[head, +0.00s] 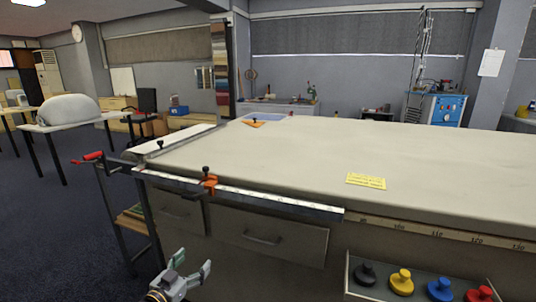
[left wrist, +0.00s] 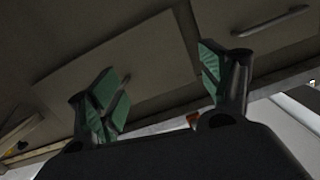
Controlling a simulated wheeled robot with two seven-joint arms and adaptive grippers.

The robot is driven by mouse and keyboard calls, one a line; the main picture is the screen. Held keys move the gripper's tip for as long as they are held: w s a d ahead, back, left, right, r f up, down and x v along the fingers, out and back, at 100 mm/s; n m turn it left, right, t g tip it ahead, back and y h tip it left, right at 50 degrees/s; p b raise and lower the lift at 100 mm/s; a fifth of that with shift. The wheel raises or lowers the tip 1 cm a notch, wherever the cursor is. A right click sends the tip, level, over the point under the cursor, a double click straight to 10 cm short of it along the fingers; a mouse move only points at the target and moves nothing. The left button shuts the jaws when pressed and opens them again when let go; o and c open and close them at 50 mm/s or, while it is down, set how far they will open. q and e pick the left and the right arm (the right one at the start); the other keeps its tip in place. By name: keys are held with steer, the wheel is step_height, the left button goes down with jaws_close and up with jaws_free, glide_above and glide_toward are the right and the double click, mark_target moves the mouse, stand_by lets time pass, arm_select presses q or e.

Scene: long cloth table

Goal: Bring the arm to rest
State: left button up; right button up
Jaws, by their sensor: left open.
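My left gripper (head: 192,270) shows at the bottom of the head view, below the table's front edge and in front of the drawers. Its fingers are spread apart with nothing between them. The left wrist view also shows the left gripper (left wrist: 165,90), with its two green-padded fingers wide apart and a drawer front beyond them. My right gripper is in neither view. The long cloth table (head: 300,150) stretches across the head view.
A metal rail with an orange clamp (head: 210,184) runs along the table's front edge. A yellow note (head: 366,181) lies on the mostly bare top. A tray with black, yellow (head: 402,281), blue and red knobbed pieces is at the lower right. Drawers (head: 268,238) sit under the table.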

arm_select(q)
steer(key=s+d+f+n+g, duration=0.1)
steer(key=s+d+f+g, duration=0.2)
steer(key=s+f, duration=0.3)
steer(key=s+d+f+n+g+y, duration=0.1)
steer(key=s+d+f+g, duration=0.3)
steer(key=s, duration=0.9)
steer(key=s+d+f+n+g+y+p, duration=0.1)
steer(key=s+d+f+g, duration=0.2)
steer(key=s+f, duration=0.6)
steer(key=shift+s+d+f, duration=0.25)
steer(key=shift+d+f, duration=0.05)
steer(key=shift+f, duration=0.2)
steer(key=shift+f, duration=0.1)
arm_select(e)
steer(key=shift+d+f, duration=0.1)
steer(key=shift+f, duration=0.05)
arm_select(q)
steer(key=shift+a+f+g+p, duration=0.15)
steer(key=shift+g+p, duration=0.15)
steer(key=shift+p, duration=0.45)
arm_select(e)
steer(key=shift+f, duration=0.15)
